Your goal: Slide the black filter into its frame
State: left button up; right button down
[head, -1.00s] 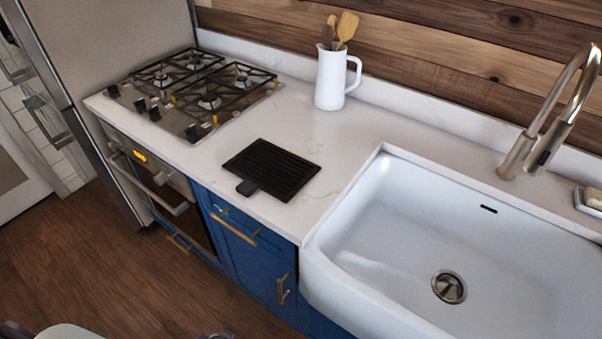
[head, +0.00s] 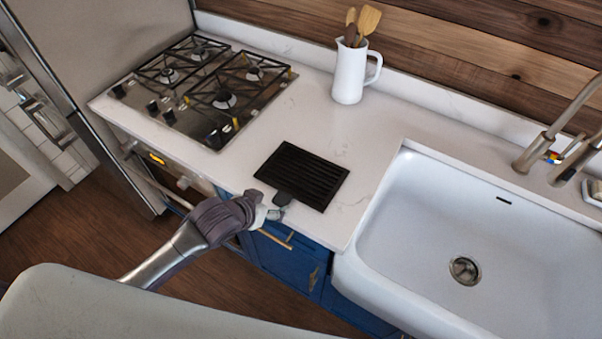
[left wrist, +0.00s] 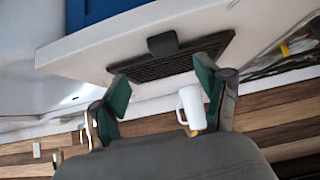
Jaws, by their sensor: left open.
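The black filter (head: 304,174) is a flat, ribbed panel with a short tab. It lies flat on the white counter between the stove and the sink, its tab toward the counter's front edge. In the left wrist view the filter (left wrist: 170,64) shows beyond my open fingers, tab toward the top of the picture. My left gripper (head: 268,212) is at the counter's front edge, close beside the tab; I cannot tell whether it touches. In the left wrist view the left gripper (left wrist: 162,86) has its fingers spread with nothing between them. My right gripper is not in view. I cannot make out the filter's frame.
A gas stove (head: 205,88) is left of the filter on the counter (head: 335,128). A white jug (head: 351,75) with wooden utensils stands behind it. A white sink (head: 430,215) and a faucet (head: 545,140) are at right. The counter around the filter is clear.

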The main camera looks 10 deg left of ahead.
aim_at(282, 197)
pick_arm(q)
jog(key=shift+w+f, duration=0.9)
jog(key=shift+w, duration=0.05)
jog(key=shift+w+d+f+p, duration=0.1)
jog(key=shift+w+f+p, duration=0.05)
jog(key=shift+p, duration=0.2)
jog(key=p+x, duration=0.1)
jog(key=x, duration=0.3)
jog(key=shift+w+f, duration=0.25)
jog(key=shift+f, duration=0.05)
jog(key=shift+s, duration=0.1)
jog(key=c, duration=1.3)
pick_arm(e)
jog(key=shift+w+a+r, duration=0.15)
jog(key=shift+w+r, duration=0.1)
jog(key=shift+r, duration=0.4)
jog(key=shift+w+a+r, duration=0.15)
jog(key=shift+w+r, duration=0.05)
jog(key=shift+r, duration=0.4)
pick_arm(q)
jog(key=shift+r, duration=0.1)
jog(key=shift+c, duration=0.2)
